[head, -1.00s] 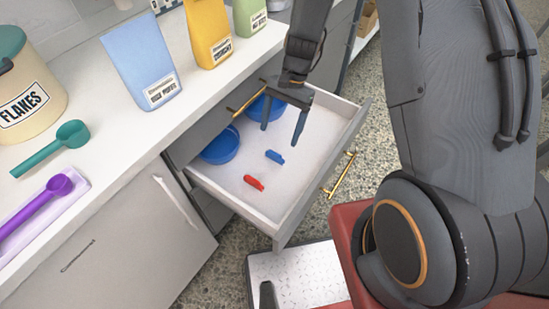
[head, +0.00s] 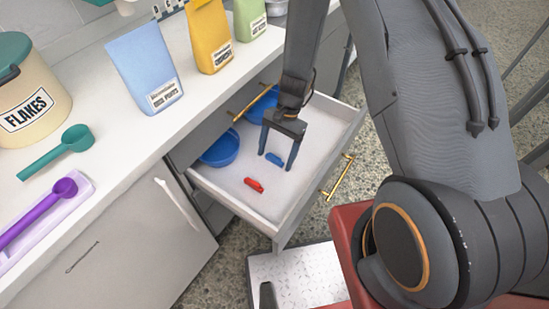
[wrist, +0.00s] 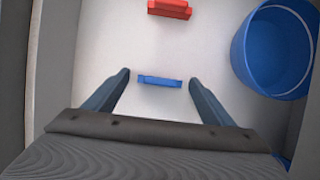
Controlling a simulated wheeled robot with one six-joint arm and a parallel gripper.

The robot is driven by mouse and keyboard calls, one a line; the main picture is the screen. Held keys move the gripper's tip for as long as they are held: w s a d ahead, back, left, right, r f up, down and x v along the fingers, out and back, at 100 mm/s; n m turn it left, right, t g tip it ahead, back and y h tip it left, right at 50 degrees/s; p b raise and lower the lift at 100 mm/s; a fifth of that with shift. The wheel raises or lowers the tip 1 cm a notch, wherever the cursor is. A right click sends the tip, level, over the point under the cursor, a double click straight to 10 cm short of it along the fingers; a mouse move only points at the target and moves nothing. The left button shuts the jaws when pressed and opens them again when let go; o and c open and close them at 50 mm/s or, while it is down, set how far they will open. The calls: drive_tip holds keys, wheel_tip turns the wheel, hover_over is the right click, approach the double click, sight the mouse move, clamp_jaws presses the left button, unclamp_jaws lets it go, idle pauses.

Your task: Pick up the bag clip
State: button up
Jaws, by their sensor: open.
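Two small clips lie on the white floor of the open drawer (head: 214,188). The blue clip (head: 274,159) lies near the middle; the red clip (head: 254,185) lies nearer the drawer's front left. My gripper (head: 276,163) is open and points down over the blue clip. In the wrist view, my gripper's fingertips (wrist: 160,78) stand either side of the blue clip (wrist: 160,82), with nothing between them but it. The red clip (wrist: 170,9) is at the top of that view. I cannot tell how high the fingertips are above the drawer floor.
Two blue bowls (head: 221,149) stand along the drawer's back; one is partly behind my gripper. The drawer walls close in on all sides. The counter (head: 105,115) holds a flakes canister (head: 32,95), standing bags and two scoops.

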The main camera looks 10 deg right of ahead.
drive_tip(key=c, duration=1.1)
drive_tip(key=shift+r, duration=0.1)
drive_tip(key=shift+c, duration=0.2)
